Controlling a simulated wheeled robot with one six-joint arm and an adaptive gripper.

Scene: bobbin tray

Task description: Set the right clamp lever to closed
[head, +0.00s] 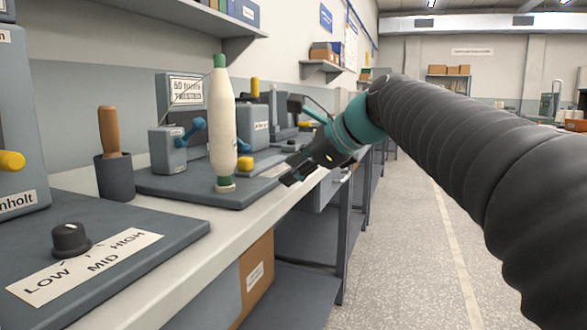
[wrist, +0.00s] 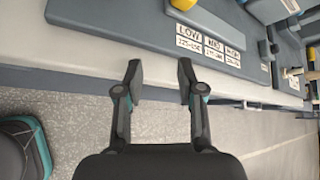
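My gripper (head: 291,170) hangs beyond the front edge of the workbench (head: 175,252), right of the white bobbin, pointing left and down. In the wrist view my gripper (wrist: 160,82) is open, with nothing between its fingers. No lever is clearly labelled as the right clamp lever. A blue-handled lever (head: 190,131) sits on a small grey box behind the bobbin. A yellow upright handle (head: 255,87) stands farther back, and a yellow knob (head: 11,162) shows at the left edge. Whether any is open or closed cannot be told.
A white bobbin (head: 222,125) with green ends stands upright on a grey base plate (head: 180,190). A wooden-handled tool (head: 109,130) stands in a dark cup. A black dial (head: 70,241) is near left. The floor aisle (head: 405,230) on the right is clear.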

